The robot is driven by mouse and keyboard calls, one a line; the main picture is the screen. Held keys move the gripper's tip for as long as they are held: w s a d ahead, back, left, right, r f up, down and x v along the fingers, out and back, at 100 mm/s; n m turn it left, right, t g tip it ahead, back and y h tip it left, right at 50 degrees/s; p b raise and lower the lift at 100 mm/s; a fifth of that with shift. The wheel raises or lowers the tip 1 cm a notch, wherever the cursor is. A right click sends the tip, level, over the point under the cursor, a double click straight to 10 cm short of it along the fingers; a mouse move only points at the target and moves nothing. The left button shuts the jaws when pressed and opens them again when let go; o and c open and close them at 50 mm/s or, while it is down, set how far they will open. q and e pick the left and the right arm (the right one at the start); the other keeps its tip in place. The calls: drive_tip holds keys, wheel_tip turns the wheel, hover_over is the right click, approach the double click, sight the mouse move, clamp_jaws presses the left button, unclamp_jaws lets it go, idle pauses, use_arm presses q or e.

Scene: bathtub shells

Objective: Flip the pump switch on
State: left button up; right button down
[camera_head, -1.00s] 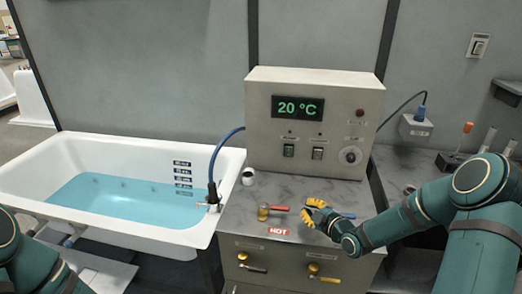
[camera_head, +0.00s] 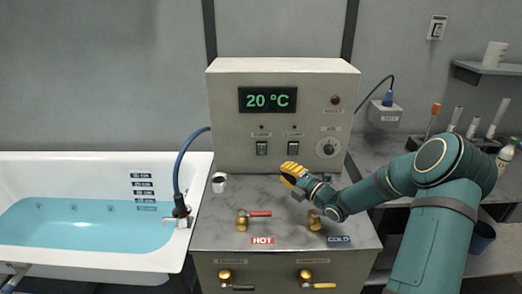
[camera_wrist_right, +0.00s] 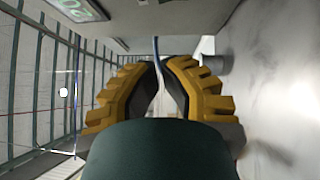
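The control box (camera_head: 282,115) stands at the back of the counter, its display reading 20 °C. Its front has two rocker switches, a left switch (camera_head: 261,148) and a right switch (camera_head: 293,148). Their small labels are too blurred to read, so I cannot tell which is the pump's or how each is set. My right gripper (camera_head: 288,171) is in front of and below the switches, apart from them. Its yellow fingers, also in the right wrist view (camera_wrist_right: 160,68), have their tips close together with a narrow gap and nothing held. My left gripper is out of view.
A round dial (camera_head: 328,147) sits right of the switches. The water-filled bathtub (camera_head: 178,258) and blue hose (camera_head: 178,170) are on the left.

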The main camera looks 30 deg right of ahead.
approach(262, 150)
drive_tip(key=w+a+r, duration=0.3)
drive_tip(key=w+a, duration=0.1)
drive_tip(key=a, duration=0.2)
drive_tip(key=shift+w+d+r, duration=0.1)
drive_tip(key=shift+w+d, duration=0.45)
drive_tip(key=shift+w, duration=0.2)
drive_tip(key=shift+w+d, duration=0.55)
drive_tip(key=shift+w, duration=0.25)
drive_tip(key=shift+w+d+r+m+g, duration=0.15)
drive_tip(key=shift+w+r+m+g, duration=0.15)
drive_tip(key=shift+r+m+g, duration=0.1)
drive_tip(key=shift+w+d+r+m+g+p, duration=0.15)
drive_tip(key=shift+w+r+m+g+p, duration=0.05)
drive_tip(key=shift+m+g+p, duration=0.25)
drive_tip(key=shift+f, duration=0.2)
